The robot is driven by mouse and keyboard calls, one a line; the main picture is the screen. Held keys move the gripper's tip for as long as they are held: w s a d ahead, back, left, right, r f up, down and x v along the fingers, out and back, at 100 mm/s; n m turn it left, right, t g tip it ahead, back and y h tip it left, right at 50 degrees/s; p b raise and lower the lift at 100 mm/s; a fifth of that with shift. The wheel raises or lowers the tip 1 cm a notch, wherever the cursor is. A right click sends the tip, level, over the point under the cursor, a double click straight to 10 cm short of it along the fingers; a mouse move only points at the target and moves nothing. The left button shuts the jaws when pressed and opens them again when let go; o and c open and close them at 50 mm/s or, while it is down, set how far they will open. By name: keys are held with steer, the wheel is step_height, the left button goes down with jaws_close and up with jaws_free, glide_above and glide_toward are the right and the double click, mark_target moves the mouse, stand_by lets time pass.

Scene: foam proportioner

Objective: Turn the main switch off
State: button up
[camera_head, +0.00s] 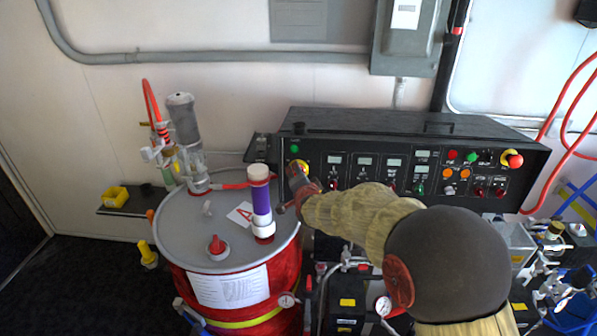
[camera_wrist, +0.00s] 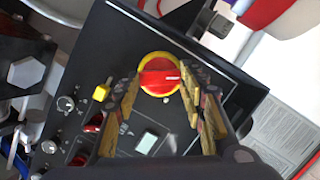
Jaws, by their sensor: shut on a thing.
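The main switch is a red rotary knob on a round yellow plate (camera_wrist: 159,62), at the left end of the black control panel. In the head view its yellow rim (camera_head: 304,163) shows just above my gripper (camera_head: 298,176), which hides most of it. In the wrist view the red handle lies across the picture, with a small pale mark near its right end. My gripper (camera_wrist: 161,86) has one finger on each side of the knob and is shut on it. Exact finger contact is hard to see.
The black control panel (camera_head: 450,150) holds displays, buttons and another red knob on yellow (camera_head: 514,160) at the far right. A green light (camera_head: 295,149) sits above the main switch. A red drum (camera_head: 180,270) with a purple-and-white cylinder (camera_head: 261,200) stands close left of my arm.

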steer(key=shift+n+h+p, duration=0.3)
steer(key=shift+n+p, duration=0.7)
steer(key=shift+p, duration=0.35)
steer(key=shift+g, duration=0.3)
steer(key=o, duration=1.2)
steer(key=shift+c, duration=0.2)
steer(key=shift+r, duration=0.1)
steer(key=v, duration=1.1)
steer(key=shift+s, duration=0.45)
